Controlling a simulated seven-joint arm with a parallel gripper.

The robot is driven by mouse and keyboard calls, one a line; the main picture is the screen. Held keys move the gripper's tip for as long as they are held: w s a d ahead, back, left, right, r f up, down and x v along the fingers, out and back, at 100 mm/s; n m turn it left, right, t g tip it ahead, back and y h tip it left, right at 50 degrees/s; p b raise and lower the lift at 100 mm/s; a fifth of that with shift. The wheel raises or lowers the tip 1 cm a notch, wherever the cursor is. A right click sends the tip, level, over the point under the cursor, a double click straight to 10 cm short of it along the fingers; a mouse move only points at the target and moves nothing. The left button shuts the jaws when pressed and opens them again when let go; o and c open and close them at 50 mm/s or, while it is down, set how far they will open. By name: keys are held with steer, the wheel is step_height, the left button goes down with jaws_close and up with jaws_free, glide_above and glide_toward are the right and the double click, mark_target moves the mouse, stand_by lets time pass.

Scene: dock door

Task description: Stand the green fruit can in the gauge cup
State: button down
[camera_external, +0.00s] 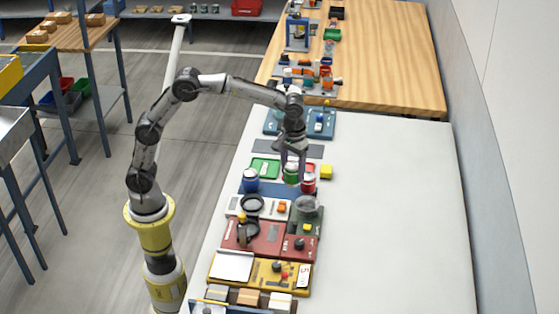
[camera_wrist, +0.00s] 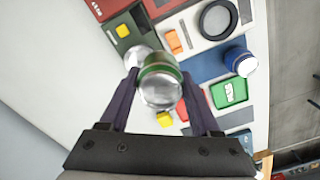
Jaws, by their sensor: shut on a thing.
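My gripper (camera_external: 292,158) is shut on the green fruit can (camera_external: 291,173), which hangs roughly upright above the row of panels. In the wrist view the can (camera_wrist: 160,88) sits between the two fingers, its silver end facing the camera. A greyish round cup (camera_external: 307,207) stands on the dark green panel, nearer the external camera than the can; in the wrist view it is partly hidden behind the can. A black ring-shaped holder (camera_external: 252,203) sits on the white panel and also shows in the wrist view (camera_wrist: 217,18). I cannot tell which is the gauge cup.
A blue can (camera_external: 250,180) stands left of the held can, and a red can (camera_external: 308,184) is close on its right. A green tray (camera_external: 264,168) and a yellow block (camera_external: 326,171) lie behind. The white table (camera_external: 400,210) is clear to the right.

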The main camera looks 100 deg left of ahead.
steer(key=shift+w+a+f, duration=0.1)
steer(key=shift+w+f, duration=0.7)
steer(key=shift+f, duration=0.65)
steer(key=shift+w+a+f, duration=0.15)
steer(key=shift+w+f, duration=0.6)
steer(key=shift+f, duration=0.75)
steer(key=shift+w+a+f, duration=0.1)
steer(key=shift+w+f, duration=0.7)
steer(key=shift+f, duration=0.65)
steer(key=shift+f, duration=0.2)
steer(key=shift+f, duration=0.35)
steer(key=shift+c, duration=0.5)
jaws_free()
steer(key=shift+f, duration=0.1)
